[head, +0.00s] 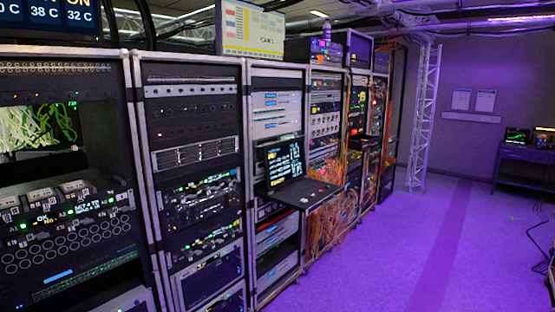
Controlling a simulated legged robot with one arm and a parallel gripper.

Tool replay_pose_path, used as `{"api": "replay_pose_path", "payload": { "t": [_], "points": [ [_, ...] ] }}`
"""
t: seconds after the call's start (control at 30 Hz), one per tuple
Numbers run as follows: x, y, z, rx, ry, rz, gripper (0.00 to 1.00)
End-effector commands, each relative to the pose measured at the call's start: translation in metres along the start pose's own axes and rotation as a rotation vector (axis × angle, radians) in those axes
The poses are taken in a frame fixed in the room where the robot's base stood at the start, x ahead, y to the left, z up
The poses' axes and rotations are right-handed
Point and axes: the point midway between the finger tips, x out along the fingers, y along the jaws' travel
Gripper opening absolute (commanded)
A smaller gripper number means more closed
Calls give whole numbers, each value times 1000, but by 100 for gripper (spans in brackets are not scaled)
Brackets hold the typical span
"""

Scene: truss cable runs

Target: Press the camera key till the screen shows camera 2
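A screen (38,127) in the leftmost rack shows a picture of tangled green strands; I cannot read a camera number on it. Below it is a panel with raised light-coloured keys (76,190) and small green lit displays. The labels are too small to tell which is the camera key. A second screen (280,158), dark with white and yellow text, stands above a pull-out shelf (303,194) in the third rack; its text is not readable. My gripper is not in view.
A row of racks (195,150) runs along the left into the distance. Orange cables (332,215) hang beyond the pull-out shelf, which juts into the aisle. The purple-lit floor (400,260) is clear. A truss post (424,115) and a desk (522,155) stand farther back.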

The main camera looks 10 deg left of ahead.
Motion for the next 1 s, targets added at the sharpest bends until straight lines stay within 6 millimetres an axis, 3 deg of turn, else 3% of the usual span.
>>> {"api": "replay_pose_path", "payload": {
  "t": [0.27, 0.7, 1.0],
  "points": [
    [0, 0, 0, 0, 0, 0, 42],
    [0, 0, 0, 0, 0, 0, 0],
    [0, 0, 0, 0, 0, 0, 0]
  ]
}}
